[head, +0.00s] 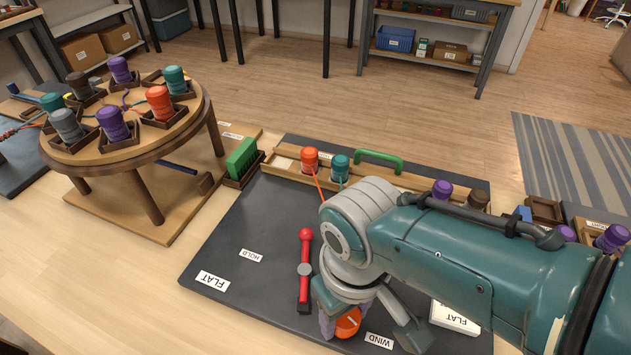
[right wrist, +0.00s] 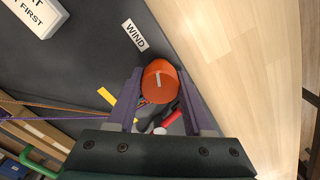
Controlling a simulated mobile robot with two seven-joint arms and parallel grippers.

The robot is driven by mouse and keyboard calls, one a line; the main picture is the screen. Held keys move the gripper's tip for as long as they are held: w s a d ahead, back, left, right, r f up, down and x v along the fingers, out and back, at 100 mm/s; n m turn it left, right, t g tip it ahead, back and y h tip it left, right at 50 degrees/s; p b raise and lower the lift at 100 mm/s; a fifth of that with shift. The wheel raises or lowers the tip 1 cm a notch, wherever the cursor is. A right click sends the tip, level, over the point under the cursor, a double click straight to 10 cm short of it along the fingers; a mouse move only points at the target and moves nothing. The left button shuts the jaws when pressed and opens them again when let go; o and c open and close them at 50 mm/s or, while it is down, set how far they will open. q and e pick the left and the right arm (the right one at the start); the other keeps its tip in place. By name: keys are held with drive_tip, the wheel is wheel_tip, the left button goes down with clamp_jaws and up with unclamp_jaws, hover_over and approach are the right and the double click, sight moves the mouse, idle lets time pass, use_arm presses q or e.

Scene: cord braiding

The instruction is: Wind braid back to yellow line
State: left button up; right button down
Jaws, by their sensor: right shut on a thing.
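My right gripper (head: 346,318) is over the front of the dark mat, by the WIND label (head: 379,341). In the right wrist view its two purple fingers (right wrist: 160,75) are closed on either side of an orange knob (right wrist: 160,82) with a pale mark on top. The knob also shows in the head view (head: 348,324), partly covered by the gripper. A short yellow strip (right wrist: 106,96), possibly the yellow line, lies left of the fingers. Orange and purple cords (right wrist: 50,118) run in from the left toward the knob area. The braid itself is mostly hidden. My left gripper is out of view.
A red lever (head: 305,270) stands left of my right gripper, by the HOLD label (head: 250,256). Bobbins (head: 310,160) stand in a wooden rack behind the mat. A round table (head: 120,150) with several bobbins is at left.

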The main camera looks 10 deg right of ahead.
drive_tip(key=m, duration=0.6)
drive_tip(key=shift+r+p, duration=0.1)
drive_tip(key=shift+p, duration=0.2)
drive_tip(key=m, duration=0.4)
drive_tip(key=shift+m, duration=1.2)
drive_tip(key=shift+c, duration=1.5)
unclamp_jaws()
wheel_tip(320, 180, up, 9)
drive_tip(key=p, duration=0.7)
drive_tip(key=shift+r, duration=0.45)
